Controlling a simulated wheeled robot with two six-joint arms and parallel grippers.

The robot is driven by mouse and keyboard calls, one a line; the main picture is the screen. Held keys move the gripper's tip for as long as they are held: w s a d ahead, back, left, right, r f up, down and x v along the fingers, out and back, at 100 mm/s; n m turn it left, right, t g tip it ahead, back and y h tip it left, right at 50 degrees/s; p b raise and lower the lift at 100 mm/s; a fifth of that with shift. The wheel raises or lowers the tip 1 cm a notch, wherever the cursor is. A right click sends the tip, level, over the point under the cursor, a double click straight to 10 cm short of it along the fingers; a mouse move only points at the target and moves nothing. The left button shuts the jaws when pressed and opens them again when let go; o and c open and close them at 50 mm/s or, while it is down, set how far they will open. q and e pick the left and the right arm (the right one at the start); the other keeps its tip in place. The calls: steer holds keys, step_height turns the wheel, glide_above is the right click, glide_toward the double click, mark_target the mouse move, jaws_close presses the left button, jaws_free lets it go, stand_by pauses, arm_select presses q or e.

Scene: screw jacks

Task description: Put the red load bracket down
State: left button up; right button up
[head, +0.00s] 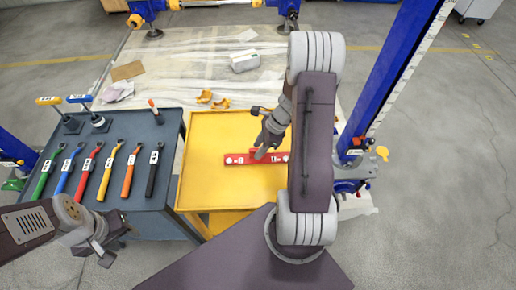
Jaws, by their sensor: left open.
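The red load bracket (240,159) is a long flat red bar with white marks, level at the yellow table top (208,187). I cannot tell whether it touches the table. My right gripper (262,153) comes down on the middle of the bar, its fingers closed on it. My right arm hides the bar's right end. My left gripper (107,249) is open and empty at the lower left, in front of the dark tool table.
A dark table (150,130) left of the yellow one holds several coloured wrenches (111,167) and upright tools. Blue posts (400,60) stand at right and left. Behind lies a sheeted floor area with a white box (245,61) and orange pieces (204,97).

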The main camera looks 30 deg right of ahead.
steer(key=p+v, duration=0.3)
steer(key=v, duration=0.8)
steer(key=s+a+r+n+h+p, duration=0.1)
steer(key=s+a+r+n+h, duration=0.1)
steer(key=a+n, duration=0.5)
steer(key=s+a+r+n+g+h+p, duration=0.1)
steer(key=a+n, duration=0.7)
steer(key=n, duration=0.9)
steer(key=s+r+p, duration=0.1)
steer(key=s+r, duration=0.1)
steer(key=s, duration=0.1)
steer(key=shift+s+a+r+h, duration=0.25)
steer(key=shift+s+a+h, duration=0.05)
steer(key=shift+h, duration=0.1)
